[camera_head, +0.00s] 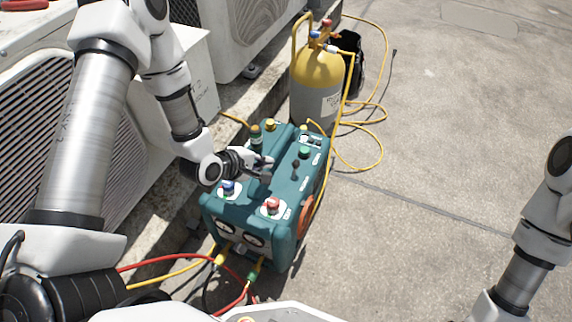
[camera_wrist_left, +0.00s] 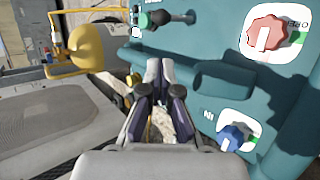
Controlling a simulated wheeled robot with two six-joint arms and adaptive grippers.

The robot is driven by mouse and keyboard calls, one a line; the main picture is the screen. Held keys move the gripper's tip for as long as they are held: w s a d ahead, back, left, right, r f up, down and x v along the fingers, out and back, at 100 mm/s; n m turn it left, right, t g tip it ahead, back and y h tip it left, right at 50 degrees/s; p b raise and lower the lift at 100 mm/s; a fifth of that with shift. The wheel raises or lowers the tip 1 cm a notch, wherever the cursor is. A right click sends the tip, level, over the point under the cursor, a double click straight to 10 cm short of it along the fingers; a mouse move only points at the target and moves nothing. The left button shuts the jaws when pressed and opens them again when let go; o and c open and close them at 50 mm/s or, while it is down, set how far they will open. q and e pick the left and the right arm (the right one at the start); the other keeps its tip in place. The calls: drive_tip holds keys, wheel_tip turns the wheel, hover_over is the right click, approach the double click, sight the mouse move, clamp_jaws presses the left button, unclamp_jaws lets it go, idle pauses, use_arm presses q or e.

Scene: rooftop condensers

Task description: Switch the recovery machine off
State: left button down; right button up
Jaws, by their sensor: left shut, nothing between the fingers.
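The teal recovery machine (camera_head: 292,212) stands on the concrete, with a red knob (camera_head: 272,204), a blue knob (camera_head: 228,187), a green button (camera_head: 304,152) and a small black switch lever (camera_head: 295,163) on its top. My left gripper (camera_head: 268,168) is shut and empty over the top panel, beyond the blue knob and left of the lever. In the left wrist view the shut fingers (camera_wrist_left: 160,68) lie beside the teal panel, with the red knob (camera_wrist_left: 267,37) and blue knob (camera_wrist_left: 237,137) at right. Whether the fingertips touch the panel, I cannot tell. My right gripper is out of view.
A yellow-topped cylinder (camera_head: 318,72) stands behind the machine, with yellow hoses (camera_head: 362,158) on the floor. White condenser units (camera_head: 180,70) line the left. Red and yellow hoses (camera_head: 165,262) run at the machine's front. Concrete (camera_head: 440,130) at right is clear.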

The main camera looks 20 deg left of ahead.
sight(295, 170)
use_arm(q)
drive_tip(key=b+x, duration=0.5)
drive_tip(key=x, duration=0.4)
drive_tip(key=shift+w+f, duration=0.1)
drive_tip(key=shift+f, duration=0.25)
drive_tip(key=shift+w+d, duration=0.15)
drive_tip(key=shift+w, duration=0.1)
